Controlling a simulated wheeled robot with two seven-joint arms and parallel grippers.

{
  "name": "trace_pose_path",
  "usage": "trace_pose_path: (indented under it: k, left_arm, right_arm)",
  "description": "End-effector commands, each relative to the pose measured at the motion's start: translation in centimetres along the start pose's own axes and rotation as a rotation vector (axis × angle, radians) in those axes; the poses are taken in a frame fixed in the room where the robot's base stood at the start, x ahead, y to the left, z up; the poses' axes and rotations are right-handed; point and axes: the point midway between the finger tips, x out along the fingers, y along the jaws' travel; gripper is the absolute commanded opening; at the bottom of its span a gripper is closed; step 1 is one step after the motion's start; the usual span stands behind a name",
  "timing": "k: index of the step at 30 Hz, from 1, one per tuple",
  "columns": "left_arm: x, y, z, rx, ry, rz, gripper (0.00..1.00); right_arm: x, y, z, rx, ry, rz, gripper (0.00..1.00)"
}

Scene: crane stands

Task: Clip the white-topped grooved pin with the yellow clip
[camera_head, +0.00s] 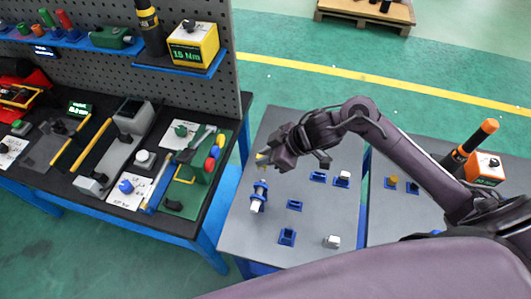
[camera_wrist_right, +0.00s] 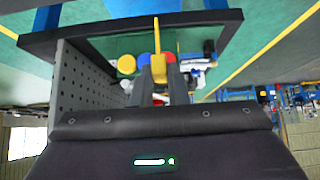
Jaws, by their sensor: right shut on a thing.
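My right gripper (camera_head: 267,160) is shut on the yellow clip (camera_head: 261,156) above the left part of the grey table. The clip also shows in the right wrist view (camera_wrist_right: 157,45), upright between the fingertips. Below the gripper, a blue piece (camera_head: 260,188) with a white end (camera_head: 254,207) stands near the table's left edge; the clip is apart from it. Another white-topped piece (camera_head: 343,176) sits in a blue stand to the right. The grooves are too small to see, so I cannot tell which is the grooved pin. My left gripper is not in view.
The grey table (camera_head: 325,215) also holds several small blue stands (camera_head: 294,205) and a whitish block (camera_head: 332,241) near the front. A dark workbench with tools (camera_head: 125,190) and a pegboard (camera_head: 190,85) stand at the left. An orange-handled tool (camera_head: 470,145) stands at the right.

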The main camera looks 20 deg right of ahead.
Motion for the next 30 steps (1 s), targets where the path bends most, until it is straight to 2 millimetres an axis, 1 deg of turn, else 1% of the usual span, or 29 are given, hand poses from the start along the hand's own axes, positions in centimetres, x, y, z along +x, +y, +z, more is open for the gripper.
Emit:
trace_pose_path:
  k: [1,9,24,30]
  left_arm:
    - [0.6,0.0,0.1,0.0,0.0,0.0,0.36]
    - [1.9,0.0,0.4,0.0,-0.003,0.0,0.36]
    - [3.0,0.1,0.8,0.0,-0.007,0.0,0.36]
    - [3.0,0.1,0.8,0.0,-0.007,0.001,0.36]
  right_arm:
    - [0.6,-0.1,0.5,0.001,-0.001,-0.002,0.0]
    - [2.3,0.0,2.0,0.001,0.0,-0.001,0.0]
    - [4.1,0.0,3.4,0.001,0.0,-0.001,0.0]
    - [4.2,0.0,3.5,0.0,0.001,-0.001,0.0]
